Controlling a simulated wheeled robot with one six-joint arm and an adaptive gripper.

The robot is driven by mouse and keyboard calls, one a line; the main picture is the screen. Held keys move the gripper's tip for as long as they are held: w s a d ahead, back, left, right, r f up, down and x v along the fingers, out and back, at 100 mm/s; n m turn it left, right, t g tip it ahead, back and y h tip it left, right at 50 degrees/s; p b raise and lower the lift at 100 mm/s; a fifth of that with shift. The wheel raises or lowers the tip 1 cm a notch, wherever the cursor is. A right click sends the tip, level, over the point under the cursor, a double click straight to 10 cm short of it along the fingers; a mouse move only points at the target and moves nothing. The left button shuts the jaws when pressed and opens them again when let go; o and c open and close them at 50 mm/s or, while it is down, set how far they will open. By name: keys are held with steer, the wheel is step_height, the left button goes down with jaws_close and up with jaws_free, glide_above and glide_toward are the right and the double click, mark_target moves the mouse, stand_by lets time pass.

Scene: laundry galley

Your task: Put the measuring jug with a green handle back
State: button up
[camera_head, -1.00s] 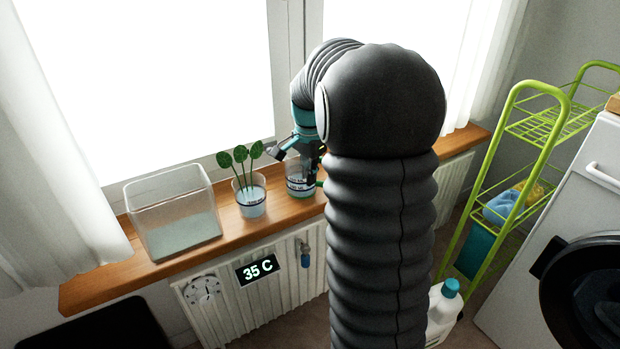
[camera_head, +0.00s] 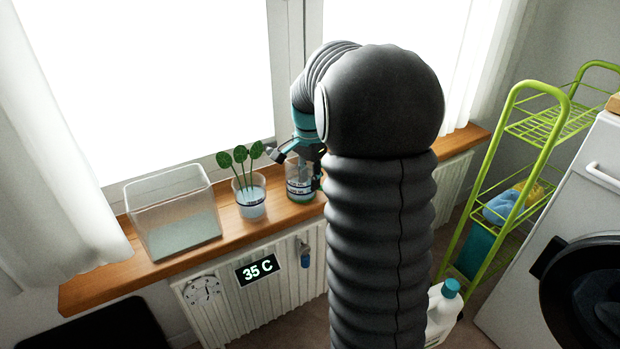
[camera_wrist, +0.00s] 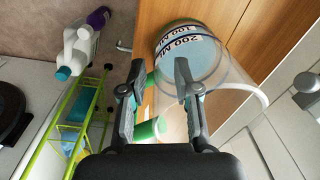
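The clear measuring jug (camera_head: 298,189) stands on the wooden windowsill, to the right of the potted plant, partly hidden by my arm. In the wrist view the jug (camera_wrist: 205,60) shows a label with 200 ML and 100 ML marks. A green part that looks like its handle (camera_wrist: 151,84) lies between my fingers, nearer the left one. My gripper (camera_wrist: 160,68) has its fingers apart, and the right finger overlaps the jug's body in the picture. My gripper (camera_head: 297,153) is at the jug's top in the head view. Contact cannot be told.
A plant in a clear cup (camera_head: 251,203) stands close left of the jug, and a clear tank (camera_head: 175,222) further left. A radiator (camera_head: 225,290) is below the windowsill (camera_head: 100,284). A green rack (camera_head: 480,230), a detergent bottle (camera_head: 442,310) and a washing machine (camera_head: 560,230) are at right.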

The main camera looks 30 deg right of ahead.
step_height(320, 180, up, 11)
steer(key=p, duration=0.1)
steer(key=s+a+r+n+t, duration=0.1)
steer(key=s+a+r+n, duration=0.2)
steer(key=s+a, duration=0.3)
steer(key=s+a+f+n+t, duration=0.2)
steer(key=s+a+n, duration=0.3)
steer(key=s, duration=0.4)
steer(key=s+a+f+n+t, duration=0.2)
steer(key=s+a+f+n, duration=0.2)
steer(key=s, duration=0.6)
steer(key=shift+a+n, duration=1.3)
steer(key=shift+f, duration=0.1)
